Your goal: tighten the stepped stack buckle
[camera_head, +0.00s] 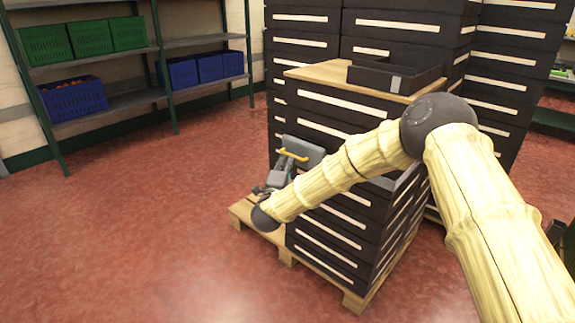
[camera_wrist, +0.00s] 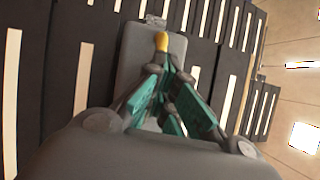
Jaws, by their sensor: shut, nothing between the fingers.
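The buckle is a grey plate (camera_head: 309,151) with a yellow lever (camera_head: 293,155), on the side of a stepped stack of black crates (camera_head: 330,236). In the wrist view the grey plate (camera_wrist: 138,62) lies against the dark crate fronts, and the yellow lever (camera_wrist: 161,42) shows end-on just beyond the fingertips. My gripper (camera_head: 283,166) is at the plate, just below the lever. In the wrist view my gripper (camera_wrist: 164,66) has its teal fingers closed together at the tips, with nothing between them. I cannot tell whether the tips touch the lever.
The stack stands on a wooden pallet (camera_head: 354,300). A wooden board (camera_head: 322,73) with an open black crate (camera_head: 384,81) lies on top. Taller crate stacks (camera_head: 500,70) stand behind. Shelves with green bins (camera_head: 90,38) and blue bins (camera_head: 77,101) stand left. The red floor (camera_head: 150,220) between is clear.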

